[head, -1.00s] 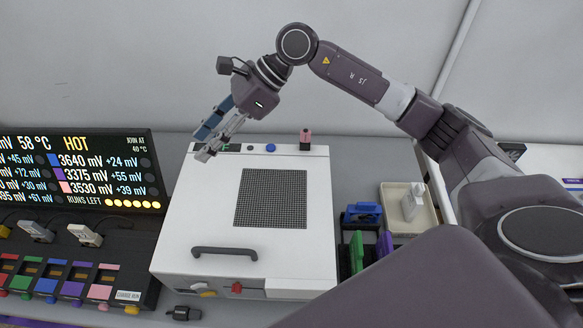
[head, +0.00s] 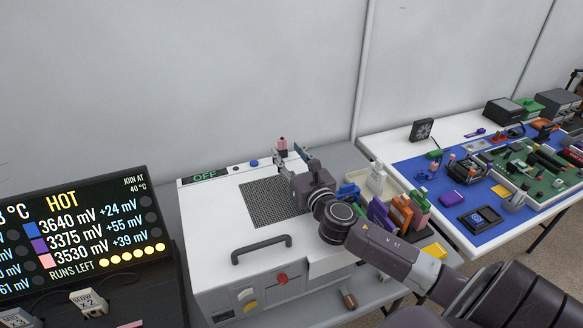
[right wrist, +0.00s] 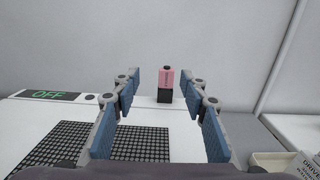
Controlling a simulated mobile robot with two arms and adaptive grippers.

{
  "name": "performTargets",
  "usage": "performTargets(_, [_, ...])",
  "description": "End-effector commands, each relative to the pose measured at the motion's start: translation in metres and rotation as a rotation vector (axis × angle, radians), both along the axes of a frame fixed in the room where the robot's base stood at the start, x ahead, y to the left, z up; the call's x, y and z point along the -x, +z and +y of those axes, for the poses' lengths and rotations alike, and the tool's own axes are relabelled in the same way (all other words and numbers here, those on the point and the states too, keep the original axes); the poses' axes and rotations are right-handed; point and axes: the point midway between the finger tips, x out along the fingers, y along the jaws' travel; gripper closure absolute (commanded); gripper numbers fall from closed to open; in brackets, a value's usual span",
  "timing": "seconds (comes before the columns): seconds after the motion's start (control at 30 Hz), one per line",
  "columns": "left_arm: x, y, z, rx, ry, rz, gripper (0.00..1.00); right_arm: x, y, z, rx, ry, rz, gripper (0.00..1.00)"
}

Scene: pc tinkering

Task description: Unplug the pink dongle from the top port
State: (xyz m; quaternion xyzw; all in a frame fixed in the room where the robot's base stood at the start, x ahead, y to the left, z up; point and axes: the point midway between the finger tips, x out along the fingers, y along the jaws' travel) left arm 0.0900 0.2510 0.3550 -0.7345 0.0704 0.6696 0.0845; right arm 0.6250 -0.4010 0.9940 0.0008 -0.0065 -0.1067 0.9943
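The pink dongle (head: 282,144) stands upright at the back edge of the white box (head: 215,205). My left gripper is not in view.
The box has a dark grille (head: 270,203), a front handle (head: 262,249) and an OFF display (head: 205,176). A beige tray (head: 352,180) and coloured modules (head: 400,212) stand to the right. A readout screen (head: 95,225) is on the left. A second table (head: 430,200) holds electronics.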

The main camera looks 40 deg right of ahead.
Motion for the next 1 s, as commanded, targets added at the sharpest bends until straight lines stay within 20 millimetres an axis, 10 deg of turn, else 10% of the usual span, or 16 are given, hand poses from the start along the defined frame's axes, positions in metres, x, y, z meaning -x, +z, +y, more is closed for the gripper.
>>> performTargets(0.37, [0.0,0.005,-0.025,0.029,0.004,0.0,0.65,-0.034,-0.003,-0.017,0.001,-0.026,0.011,0.6])
performTargets(1.0, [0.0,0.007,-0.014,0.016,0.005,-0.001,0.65,-0.073,-0.004,-0.024,0.003,-0.021,0.012,0.6])
